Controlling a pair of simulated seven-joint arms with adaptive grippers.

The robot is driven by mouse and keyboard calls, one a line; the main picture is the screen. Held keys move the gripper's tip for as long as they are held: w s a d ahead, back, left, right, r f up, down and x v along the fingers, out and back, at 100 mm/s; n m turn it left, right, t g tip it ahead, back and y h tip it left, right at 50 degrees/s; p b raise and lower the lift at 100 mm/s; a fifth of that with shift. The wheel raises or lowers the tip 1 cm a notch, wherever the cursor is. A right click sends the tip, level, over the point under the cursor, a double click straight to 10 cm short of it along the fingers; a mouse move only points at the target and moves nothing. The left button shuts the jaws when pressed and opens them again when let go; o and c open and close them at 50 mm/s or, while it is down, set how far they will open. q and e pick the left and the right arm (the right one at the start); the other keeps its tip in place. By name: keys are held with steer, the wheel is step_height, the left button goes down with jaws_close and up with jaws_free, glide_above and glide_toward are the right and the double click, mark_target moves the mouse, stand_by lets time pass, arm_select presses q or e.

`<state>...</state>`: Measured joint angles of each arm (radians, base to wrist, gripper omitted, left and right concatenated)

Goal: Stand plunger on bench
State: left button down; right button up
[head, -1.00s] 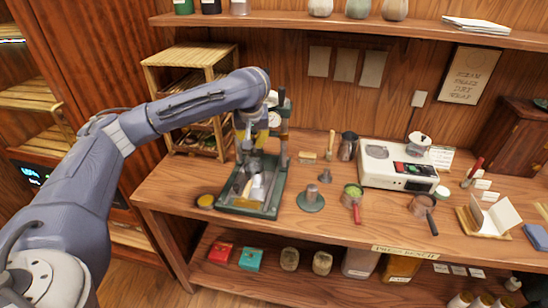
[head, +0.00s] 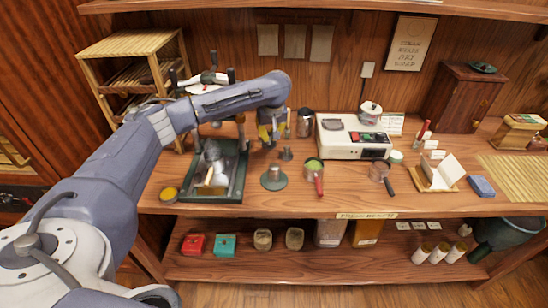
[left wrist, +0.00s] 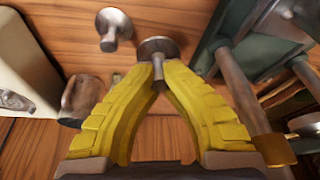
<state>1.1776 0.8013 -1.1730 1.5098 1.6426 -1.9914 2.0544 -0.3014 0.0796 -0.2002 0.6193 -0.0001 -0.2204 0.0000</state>
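My left gripper (head: 269,139) has yellow fingers pointing down over the bench (head: 340,190), right of the green press tray (head: 215,196). In the left wrist view its fingertips (left wrist: 158,75) are closed around the stem of a grey metal plunger (left wrist: 158,47), with its round disc beyond the tips. I cannot tell whether the disc touches the bench. A similar small grey metal piece (head: 286,154) stands apart on the bench; it also shows in the left wrist view (left wrist: 112,27). My right gripper is not in view.
A grey-green cone-shaped piece (head: 273,179), a dark jar (head: 305,122), a green-filled strainer (head: 314,166) and a white machine (head: 345,143) stand nearby. A yellow round tin (head: 168,194) is left of the press.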

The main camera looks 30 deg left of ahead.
mark_target(266, 144)
arm_select(q)
steer(key=shift+s+a+f+n, duration=0.1)
steer(key=shift+a+f+n, duration=0.25)
steer(key=shift+f, duration=0.3)
steer(key=shift+s+a+f+n, duration=0.1)
steer(key=shift+a+f+n, duration=0.2)
steer(key=shift+f, duration=1.85)
steer(key=shift+f, duration=0.15)
steer(key=c, duration=1.6)
jaws_free()
steer(key=shift+o, duration=0.2)
steer(key=v, duration=1.2)
steer(key=shift+w, duration=0.3)
steer(key=shift+d, duration=0.1)
